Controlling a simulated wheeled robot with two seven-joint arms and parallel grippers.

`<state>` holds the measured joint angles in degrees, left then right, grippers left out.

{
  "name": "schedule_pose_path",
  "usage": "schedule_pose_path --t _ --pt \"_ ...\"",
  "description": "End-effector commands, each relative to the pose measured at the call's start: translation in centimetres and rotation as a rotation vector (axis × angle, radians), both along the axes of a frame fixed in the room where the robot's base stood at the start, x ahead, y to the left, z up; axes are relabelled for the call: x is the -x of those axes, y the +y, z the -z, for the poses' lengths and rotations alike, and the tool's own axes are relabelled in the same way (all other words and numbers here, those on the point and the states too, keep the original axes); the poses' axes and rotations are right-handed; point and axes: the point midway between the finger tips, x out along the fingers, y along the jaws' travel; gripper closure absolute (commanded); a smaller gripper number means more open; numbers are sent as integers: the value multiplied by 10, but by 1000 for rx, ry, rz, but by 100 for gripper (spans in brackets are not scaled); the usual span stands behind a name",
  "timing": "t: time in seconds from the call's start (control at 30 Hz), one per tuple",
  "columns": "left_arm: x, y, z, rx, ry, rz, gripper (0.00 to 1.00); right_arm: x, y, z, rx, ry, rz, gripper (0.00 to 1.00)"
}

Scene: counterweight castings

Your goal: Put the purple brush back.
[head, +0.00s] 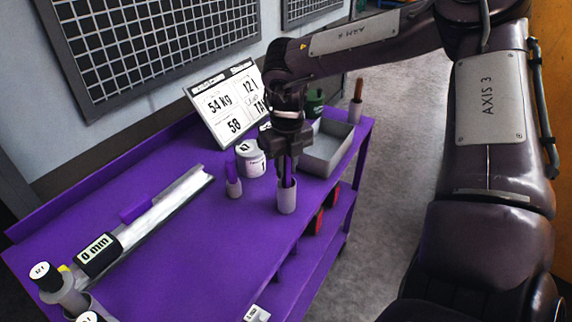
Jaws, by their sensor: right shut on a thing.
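My right gripper (288,172) is shut on the purple brush (289,182), upright over a small grey cup (287,201) on the purple cart top. The brush's lower end is hidden by the cup, so it appears to be at least partly inside it. The fingers are just above the cup's rim; I cannot tell if they touch it. My left gripper is out of view.
A purple item with a grey base (233,187) and a white canister (250,160) stand to the left. A grey tray (331,150) and a sign board (228,108) are behind. A metal channel (170,205) lies further left. The cart's front middle is clear.

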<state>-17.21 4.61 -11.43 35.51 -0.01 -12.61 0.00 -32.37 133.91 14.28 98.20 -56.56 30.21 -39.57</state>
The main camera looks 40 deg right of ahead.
Motion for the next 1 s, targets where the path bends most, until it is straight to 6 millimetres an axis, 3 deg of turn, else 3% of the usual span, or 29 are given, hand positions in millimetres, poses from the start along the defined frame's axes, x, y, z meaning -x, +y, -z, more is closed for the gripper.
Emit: schedule_pose_path --t 0.57,0.6,0.77,1.0 --pt "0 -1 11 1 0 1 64 0 0 13 1 0 0 100" --pt "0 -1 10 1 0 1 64 0 0 12 1 0 0 76" --pt "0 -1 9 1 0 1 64 0 0 12 0 0 0 55" --pt "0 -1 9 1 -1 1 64 0 0 11 0 0 0 54"
